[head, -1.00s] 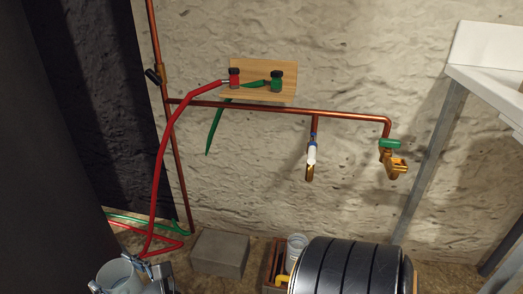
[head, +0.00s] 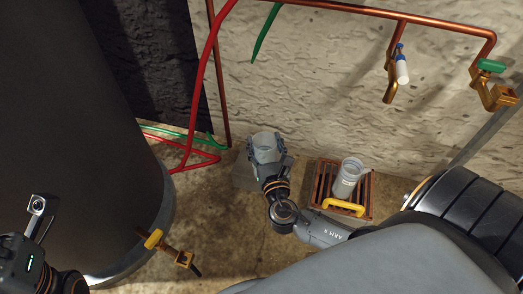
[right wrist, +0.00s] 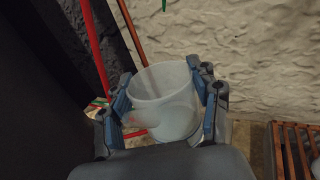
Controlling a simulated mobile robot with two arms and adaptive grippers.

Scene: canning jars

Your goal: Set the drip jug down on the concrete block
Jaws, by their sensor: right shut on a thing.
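The drip jug (head: 265,147), a pale translucent open-topped vessel, is in my right gripper (head: 268,160). In the right wrist view the jug (right wrist: 166,100) stands roughly upright between the two fingers (right wrist: 165,105), which close on its sides. The grey concrete block (head: 243,178) shows partly under and left of the gripper in the head view; the gripper and jug hide the rest. The jug is over the block, but I cannot tell whether it touches it.
A slatted crate (head: 368,203) holding a white cylinder (head: 347,178) and a yellow handle (head: 343,207) stands right of the block. A big dark tank (head: 90,130) with a brass tap (head: 170,249) is at left. Red and green hoses run behind.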

